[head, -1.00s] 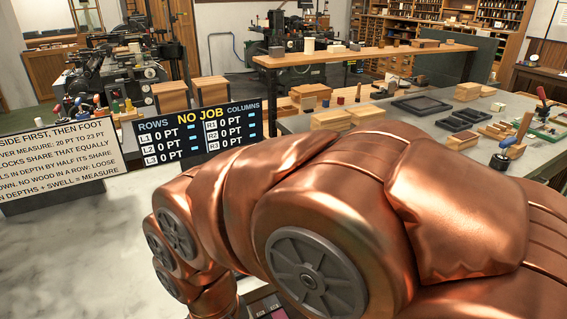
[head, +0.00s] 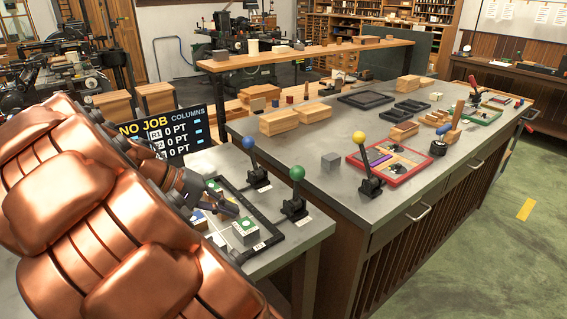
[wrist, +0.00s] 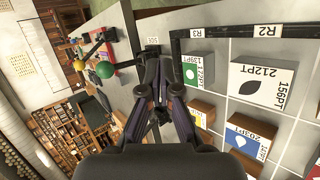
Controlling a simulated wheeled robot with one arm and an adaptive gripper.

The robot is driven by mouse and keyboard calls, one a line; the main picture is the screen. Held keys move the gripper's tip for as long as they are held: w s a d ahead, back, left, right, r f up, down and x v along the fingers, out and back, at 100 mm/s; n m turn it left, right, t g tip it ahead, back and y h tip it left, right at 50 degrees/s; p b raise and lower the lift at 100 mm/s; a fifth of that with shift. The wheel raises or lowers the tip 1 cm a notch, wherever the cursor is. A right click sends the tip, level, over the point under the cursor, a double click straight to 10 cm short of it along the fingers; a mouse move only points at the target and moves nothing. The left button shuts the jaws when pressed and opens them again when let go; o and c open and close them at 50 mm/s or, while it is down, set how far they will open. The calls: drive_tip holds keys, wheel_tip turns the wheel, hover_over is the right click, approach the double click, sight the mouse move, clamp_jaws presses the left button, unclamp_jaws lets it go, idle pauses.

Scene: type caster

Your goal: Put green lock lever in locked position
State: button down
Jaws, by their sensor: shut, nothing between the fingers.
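The green lock lever, with a round green knob (head: 297,173), stands upright on its black base at the right end of the frame table in the head view. Its green knob also shows at the left of the wrist view (wrist: 105,69). My gripper (head: 234,209) is over the black frame, left of the green lever and apart from it. In the wrist view my gripper (wrist: 155,63) has its fingers together and holds nothing. The blue-knobbed lever (head: 249,142) stands behind the green one. Much of the frame's left side is hidden behind my arm in the head view.
Blocks with printed labels, such as the 212PT block (wrist: 255,85), lie by my gripper. A yellow-knobbed lever (head: 358,139) stands by a red tray (head: 428,160) on the long workbench (head: 300,150). Green floor (head: 500,230) is open at the right.

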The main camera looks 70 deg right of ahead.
drive_tip(key=w+d+r+m+g+h, duration=0.1)
drive_tip(key=w+d+m+g+h, duration=0.15)
drive_tip(key=d, duration=0.65)
drive_tip(key=w+d+r+m+g+h, duration=0.1)
drive_tip(key=w+d+r+m+g, duration=0.2)
drive_tip(key=d, duration=0.5)
drive_tip(key=p, duration=0.5)
hover_over(296, 187)
drive_tip(key=w+d, duration=0.2)
drive_tip(key=w, duration=0.2)
drive_tip(key=shift+w+a+f+n, duration=0.15)
drive_tip(key=shift+f+n, duration=0.3)
drive_tip(key=shift+f, duration=1.4)
drive_tip(key=shift+b, duration=0.3)
drive_tip(key=shift+f+b, duration=0.1)
drive_tip(key=shift+b, duration=0.2)
